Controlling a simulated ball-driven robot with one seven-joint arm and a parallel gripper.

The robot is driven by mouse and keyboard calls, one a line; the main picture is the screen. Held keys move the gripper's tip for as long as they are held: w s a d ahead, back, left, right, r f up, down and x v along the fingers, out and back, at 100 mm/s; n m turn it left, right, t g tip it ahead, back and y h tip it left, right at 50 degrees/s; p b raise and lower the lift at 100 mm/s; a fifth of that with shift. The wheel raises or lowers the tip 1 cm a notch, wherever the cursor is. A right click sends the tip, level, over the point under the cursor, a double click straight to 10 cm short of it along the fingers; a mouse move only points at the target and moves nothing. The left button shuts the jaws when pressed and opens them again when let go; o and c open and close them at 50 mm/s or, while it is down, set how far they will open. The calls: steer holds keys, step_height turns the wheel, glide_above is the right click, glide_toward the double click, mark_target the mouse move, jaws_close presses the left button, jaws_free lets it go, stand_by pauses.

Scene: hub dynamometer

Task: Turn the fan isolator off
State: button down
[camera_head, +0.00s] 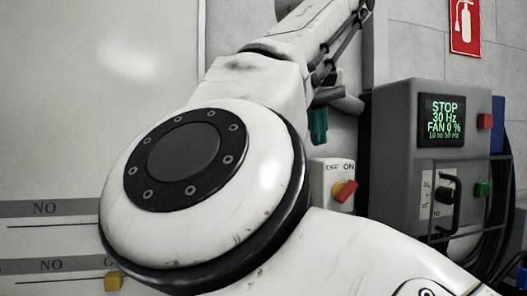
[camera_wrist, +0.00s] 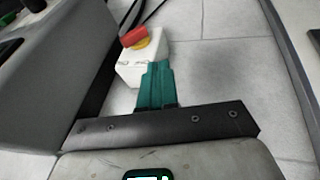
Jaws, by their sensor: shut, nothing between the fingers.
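The fan isolator (camera_head: 335,172) is a small white box marked OFF and ON, with a red handle (camera_head: 344,191) on a yellow base. The handle slants, its upper end toward the ON side. In the wrist view the isolator box (camera_wrist: 130,72) is just beyond my fingertips, with its red handle (camera_wrist: 133,37) at the far side. My gripper (camera_head: 318,138) has teal fingers and hangs above and slightly left of the box in the head view. Its fingers (camera_wrist: 157,68) are shut together and empty. They overlap the box's edge in the wrist view; I cannot tell if they touch.
A grey control cabinet (camera_head: 392,150) stands right of the isolator, with a display (camera_head: 443,120) reading STOP, 30 Hz, FAN 0 %, a black handle (camera_head: 446,205), and red and green buttons. Black cables hang at its right. Pale floor (camera_wrist: 220,70) lies right of the isolator in the wrist view.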

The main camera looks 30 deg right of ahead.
steer(key=x, duration=0.8)
steer(key=shift+f+p, duration=0.1)
steer(key=shift+p, duration=0.3)
steer(key=shift+s+d+f+p, duration=0.2)
steer(key=shift+d+f+p, duration=0.25)
steer(key=shift+d+f, duration=1.2)
steer(key=shift+a+f, duration=0.15)
steer(key=shift+f+h+b, duration=0.1)
steer(key=shift+h+b, duration=0.3)
steer(key=shift+h, duration=0.4)
steer(key=shift+a+h, duration=0.15)
steer(key=shift+h, duration=0.35)
steer(key=shift+f+n+b, duration=0.15)
steer(key=shift+n+b, duration=0.15)
steer(key=shift+b, duration=0.2)
